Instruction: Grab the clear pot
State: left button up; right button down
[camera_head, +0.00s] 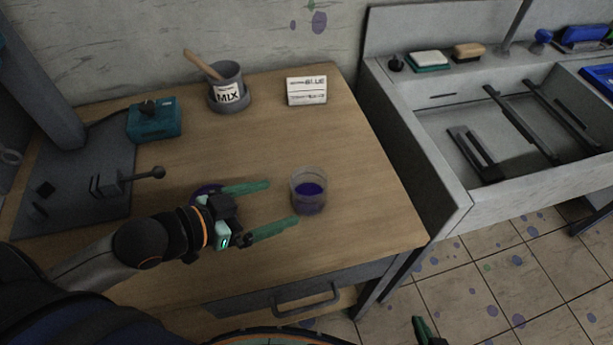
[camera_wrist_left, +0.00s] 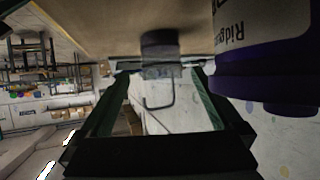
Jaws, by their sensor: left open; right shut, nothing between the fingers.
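The clear pot (camera_head: 309,195) stands upright on the wooden table, with dark blue-purple liquid in its lower part. My left gripper (camera_head: 282,203) is open and empty, low over the table just left of the pot. Its two green fingers point at the pot, with the tips close to its near side. In the left wrist view, which is upside down, the pot (camera_wrist_left: 158,48) appears ahead between the left gripper's fingertips (camera_wrist_left: 163,77). A green finger of my right gripper (camera_head: 424,330) shows at the bottom edge, over the floor, far from the pot.
A white and purple labelled container (camera_wrist_left: 265,60) is close beside the left gripper, mostly hidden in the head view. A MIX pot (camera_head: 229,95) with a wooden handle, a white card (camera_head: 306,91) and a teal box (camera_head: 154,120) stand farther back. Table right of the pot is clear.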

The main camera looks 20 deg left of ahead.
pick_arm(q)
send_near(321, 185)
jog(key=x, duration=0.4)
jog(key=shift+s+d+f, duration=0.1)
jog(key=shift+d+f, duration=0.05)
jog(key=shift+f, duration=0.3)
jog(key=shift+r+x, duration=0.15)
jog(key=shift+x, duration=1.2)
jog(key=shift+r+x, duration=0.1)
jog(key=shift+x, duration=1.25)
jog(key=c, duration=1.2)
